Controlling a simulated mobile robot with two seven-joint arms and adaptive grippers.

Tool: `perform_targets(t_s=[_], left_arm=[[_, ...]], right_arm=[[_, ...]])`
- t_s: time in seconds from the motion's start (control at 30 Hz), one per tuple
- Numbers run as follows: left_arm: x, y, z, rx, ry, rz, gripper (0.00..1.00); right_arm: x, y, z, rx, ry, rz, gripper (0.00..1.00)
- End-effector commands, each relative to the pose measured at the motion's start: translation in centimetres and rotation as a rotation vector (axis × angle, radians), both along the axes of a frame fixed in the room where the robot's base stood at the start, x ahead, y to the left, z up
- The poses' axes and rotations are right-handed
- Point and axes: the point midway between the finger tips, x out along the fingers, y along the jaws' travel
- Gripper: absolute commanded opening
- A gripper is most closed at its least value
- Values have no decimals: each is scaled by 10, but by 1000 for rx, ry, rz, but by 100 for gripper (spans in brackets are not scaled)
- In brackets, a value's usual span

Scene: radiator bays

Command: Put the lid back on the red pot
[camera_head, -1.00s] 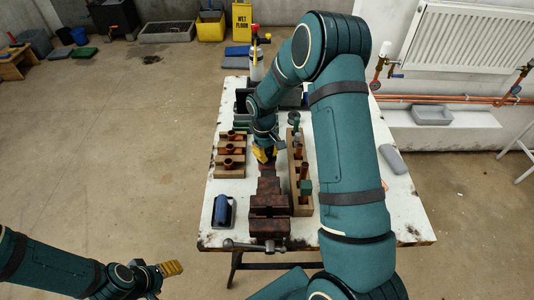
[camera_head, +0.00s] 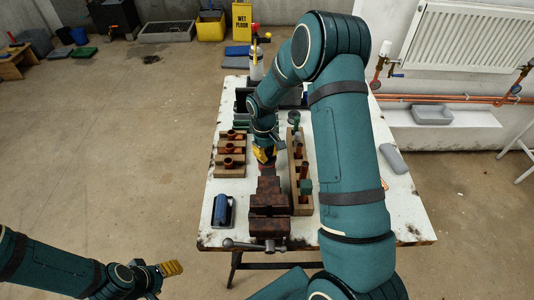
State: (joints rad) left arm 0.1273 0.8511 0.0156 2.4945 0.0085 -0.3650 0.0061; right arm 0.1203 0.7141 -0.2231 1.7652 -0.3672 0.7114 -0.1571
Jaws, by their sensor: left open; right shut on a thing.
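My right gripper (camera_head: 264,155), with yellow fingertips, points down over the white bench, just behind the brown-red vise (camera_head: 268,205). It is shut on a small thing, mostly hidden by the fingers. A small dark reddish shape (camera_head: 267,171) shows right below the fingertips, at the back end of the vise. I cannot tell whether it is the red pot, its lid or part of the vise. No separate lid can be made out. My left gripper (camera_head: 171,268), with yellow fingers, is open and empty over the floor, lower left, away from the bench.
Wooden blocks with copper fittings (camera_head: 230,160) stand left of the vise. A wooden rack (camera_head: 301,205) stands to its right. A blue roll in a dark holder (camera_head: 222,210) lies front left. A spray bottle (camera_head: 256,66) stands at the back. My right arm hides much of the bench's right half.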

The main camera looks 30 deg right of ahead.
Motion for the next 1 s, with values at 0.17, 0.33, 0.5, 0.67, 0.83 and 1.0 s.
perform_targets(t_s=[0.17,0.33,0.5,0.67,0.83,1.0], left_arm=[[0,0,0,0,0,0,61],[0,0,0,0,0,0,61],[0,0,0,0,0,0,61],[0,0,0,0,0,0,61],[0,0,0,0,0,0,61],[0,0,0,0,0,0,61]], right_arm=[[0,0,0,0,0,0,0],[0,0,0,0,0,0,37],[0,0,0,0,0,0,48],[0,0,0,0,0,0,76],[0,0,0,0,0,0,82],[0,0,0,0,0,0,82]])
